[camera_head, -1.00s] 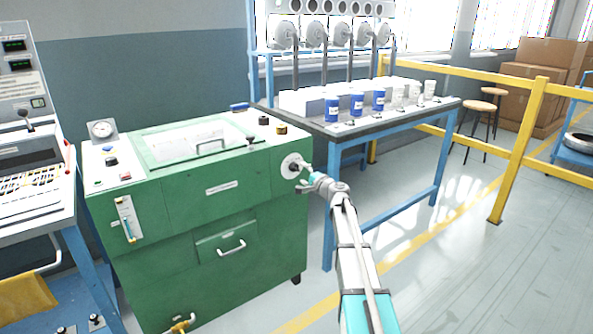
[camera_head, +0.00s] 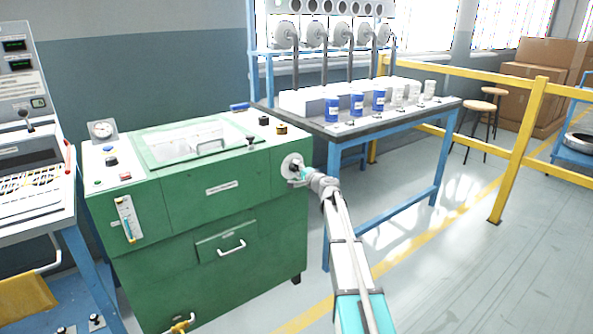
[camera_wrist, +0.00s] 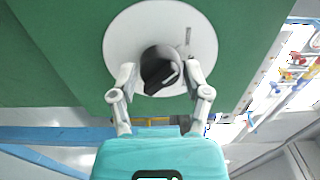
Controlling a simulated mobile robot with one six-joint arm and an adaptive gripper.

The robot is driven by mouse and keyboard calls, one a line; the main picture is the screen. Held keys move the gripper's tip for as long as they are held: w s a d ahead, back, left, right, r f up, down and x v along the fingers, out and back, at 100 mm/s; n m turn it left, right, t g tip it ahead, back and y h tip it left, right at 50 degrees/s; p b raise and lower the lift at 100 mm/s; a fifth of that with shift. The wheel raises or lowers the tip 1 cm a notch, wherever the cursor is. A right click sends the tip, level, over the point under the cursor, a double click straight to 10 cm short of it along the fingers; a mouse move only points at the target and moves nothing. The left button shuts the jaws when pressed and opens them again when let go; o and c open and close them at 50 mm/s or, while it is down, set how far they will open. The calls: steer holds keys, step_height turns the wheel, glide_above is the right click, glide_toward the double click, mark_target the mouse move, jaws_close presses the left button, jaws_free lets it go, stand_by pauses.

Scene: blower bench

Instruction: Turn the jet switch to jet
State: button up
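The jet switch is a black knob (camera_wrist: 160,68) on a round pale plate (camera_wrist: 120,38) on the front of the green machine (camera_head: 216,195). In the head view the plate (camera_head: 291,162) sits at the front's upper right, with the knob largely hidden by my gripper (camera_head: 301,178). In the wrist view my gripper (camera_wrist: 160,72) is open, with one finger on each side of the knob. A gap shows at the left finger; contact at the right finger is unclear. A short dark mark (camera_wrist: 188,36) is on the plate, upper right of the knob.
A blue-framed bench (camera_head: 335,134) with blue and white cups stands to the right behind the machine. A yellow rail (camera_head: 518,148) runs farther right. A control console (camera_head: 30,190) stands at the left. The floor right of my arm is clear.

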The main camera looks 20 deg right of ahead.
steer(key=c, duration=0.6)
steer(key=shift+m, duration=0.4)
steer(key=m, duration=0.4)
steer(key=shift+m, duration=2)
steer(key=o, duration=1.1)
steer(key=shift+o, duration=0.2)
